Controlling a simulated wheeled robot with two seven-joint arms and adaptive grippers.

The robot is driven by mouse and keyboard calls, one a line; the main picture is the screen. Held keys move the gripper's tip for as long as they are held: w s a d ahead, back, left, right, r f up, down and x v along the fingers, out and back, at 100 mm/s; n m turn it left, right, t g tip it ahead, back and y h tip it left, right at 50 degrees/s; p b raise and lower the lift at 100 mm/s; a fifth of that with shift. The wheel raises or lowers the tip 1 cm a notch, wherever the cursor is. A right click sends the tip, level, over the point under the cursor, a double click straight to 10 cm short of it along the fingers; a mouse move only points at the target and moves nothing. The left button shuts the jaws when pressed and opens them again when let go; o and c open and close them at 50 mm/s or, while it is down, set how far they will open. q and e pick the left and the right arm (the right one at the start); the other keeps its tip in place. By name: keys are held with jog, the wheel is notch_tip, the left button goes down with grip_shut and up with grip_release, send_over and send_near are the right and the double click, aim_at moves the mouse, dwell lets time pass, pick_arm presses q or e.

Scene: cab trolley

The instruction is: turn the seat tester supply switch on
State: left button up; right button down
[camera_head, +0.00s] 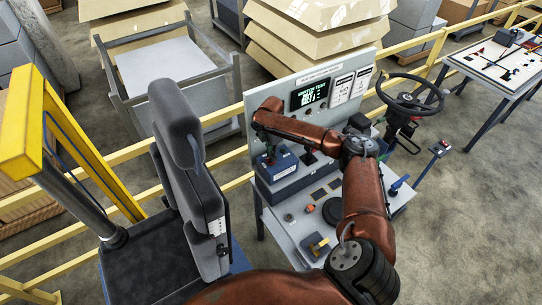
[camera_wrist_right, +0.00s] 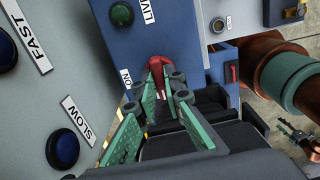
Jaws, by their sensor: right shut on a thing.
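The supply box is a blue box (camera_head: 284,168) on the trolley top, below the upright panel. In the right wrist view its blue face (camera_wrist_right: 166,28) carries a dark green lamp (camera_wrist_right: 122,14), a "LIVE" label and an "ON" label (camera_wrist_right: 126,78). A red switch lever (camera_wrist_right: 157,68) sticks out of this face, close to the "ON" label. My right gripper (camera_wrist_right: 162,88) is shut on the red lever, with its green-padded fingers on both sides. In the head view my right gripper (camera_head: 269,152) is small at the box and the lever is hidden. My left gripper is not in view.
The upright panel (camera_head: 260,98) bears a lit display (camera_head: 309,95). A black seat (camera_head: 190,180) stands to the left and a steering wheel (camera_head: 410,95) to the right. The grey trolley top (camera_head: 285,240) holds several knobs. Yellow rails (camera_head: 130,152) run behind.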

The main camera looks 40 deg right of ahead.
jog(key=shift+r+m+p, duration=0.1)
jog(key=shift+m+p, duration=0.5)
jog(key=shift+p, duration=0.4)
jog(key=m+p, duration=0.3)
jog(key=shift+a+p, duration=0.1)
jog(key=shift+p, duration=0.25)
jog(key=shift+m+p, duration=0.5)
jog(key=shift+m, duration=1.5)
jog(key=m, duration=0.2)
jog(key=shift+m, duration=0.4)
jog(key=m, duration=0.4)
jog(key=shift+m, duration=1.4)
